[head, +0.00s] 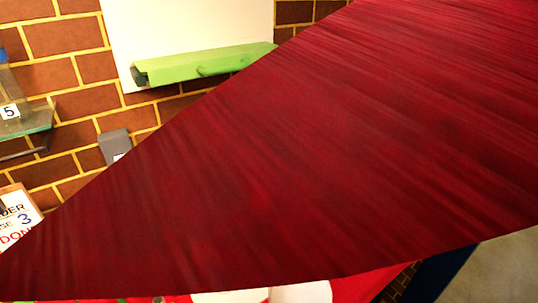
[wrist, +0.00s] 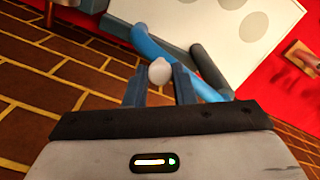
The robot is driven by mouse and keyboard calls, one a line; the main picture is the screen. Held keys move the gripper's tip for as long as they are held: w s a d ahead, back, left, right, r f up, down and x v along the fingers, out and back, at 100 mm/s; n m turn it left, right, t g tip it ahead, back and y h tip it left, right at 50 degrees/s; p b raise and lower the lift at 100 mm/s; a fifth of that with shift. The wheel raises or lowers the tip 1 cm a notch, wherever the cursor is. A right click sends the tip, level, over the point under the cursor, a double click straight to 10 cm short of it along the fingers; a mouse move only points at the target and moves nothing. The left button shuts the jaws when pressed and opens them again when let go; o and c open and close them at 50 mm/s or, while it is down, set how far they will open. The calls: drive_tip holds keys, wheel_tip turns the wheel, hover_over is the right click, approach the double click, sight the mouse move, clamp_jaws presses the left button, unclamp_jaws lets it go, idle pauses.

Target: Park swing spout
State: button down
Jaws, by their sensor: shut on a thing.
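In the wrist view my gripper (wrist: 159,78) has its two blue-grey fingers closed on a small white rounded knob (wrist: 160,71). A bent blue tube (wrist: 150,46), which looks like the swing spout, runs just beyond the knob and continues down to the right behind the right finger. I cannot tell whether the knob is joined to the tube. A dark grey tube (wrist: 208,66) lies right beside it. The head view does not show my gripper or the spout; a large dark red surface (head: 290,160) covers most of it.
A white panel with pale round marks (wrist: 245,35) and a red surface (wrist: 285,85) lie beyond the tubes. In the head view, a green ledge (head: 205,65), a grey box (head: 115,145) and a glass shelf labelled 5 (head: 30,122) are by the brick wall (head: 60,85).

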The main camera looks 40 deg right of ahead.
drive_tip(key=shift+w+d+n+p, duration=0.15)
drive_tip(key=shift+w+n+p, duration=0.2)
drive_tip(key=shift+w+n, duration=0.3)
drive_tip(key=shift+w+d+n+p, duration=0.1)
drive_tip(key=shift+w+n+p, duration=0.3)
drive_tip(key=shift+w, duration=0.45)
drive_tip(key=c, duration=1.2)
unclamp_jaws()
